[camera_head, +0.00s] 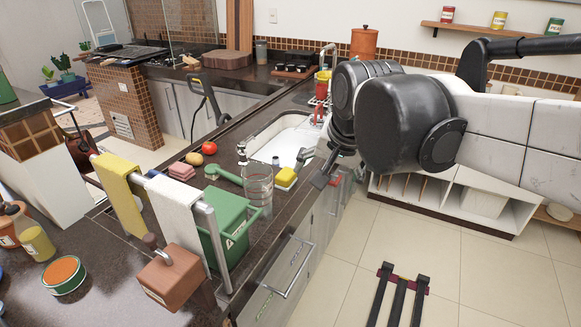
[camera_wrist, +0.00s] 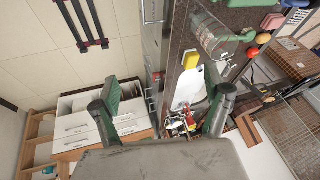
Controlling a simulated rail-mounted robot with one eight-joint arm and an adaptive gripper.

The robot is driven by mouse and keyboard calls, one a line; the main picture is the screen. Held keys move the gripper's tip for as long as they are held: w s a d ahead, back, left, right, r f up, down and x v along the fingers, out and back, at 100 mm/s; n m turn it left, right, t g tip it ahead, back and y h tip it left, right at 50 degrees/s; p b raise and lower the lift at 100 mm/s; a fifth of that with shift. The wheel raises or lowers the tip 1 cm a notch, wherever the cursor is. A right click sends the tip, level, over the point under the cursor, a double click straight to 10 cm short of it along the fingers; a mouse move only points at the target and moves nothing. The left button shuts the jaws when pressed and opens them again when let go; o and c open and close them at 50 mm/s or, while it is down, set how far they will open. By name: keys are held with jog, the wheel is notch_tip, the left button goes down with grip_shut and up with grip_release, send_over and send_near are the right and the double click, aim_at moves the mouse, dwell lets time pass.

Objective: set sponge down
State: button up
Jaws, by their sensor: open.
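A yellow sponge (camera_head: 286,176) with a pale edge lies on the dark counter at the near end of the sink, beside the clear glass jar. What looks like the same sponge shows in the wrist view (camera_wrist: 195,55). My gripper (camera_head: 325,176) is beside the sponge, to its right, over the counter's front edge and apart from it. In the wrist view my gripper (camera_wrist: 165,103) has its two green-padded fingers wide apart, with nothing held between them. My arm hides part of the counter behind the gripper in the head view.
The sink (camera_head: 283,137) lies behind the sponge. A green bin (camera_head: 228,225) is nearer. Open floor (camera_head: 450,240) lies right of the counter.

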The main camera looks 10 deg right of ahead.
jog(key=s+f+n+t, duration=0.1)
jog(key=s+f+n, duration=0.5)
jog(key=s, duration=0.5)
jog(key=shift+n+t, duration=0.3)
jog(key=shift+t, duration=0.1)
jog(key=shift+f, duration=0.15)
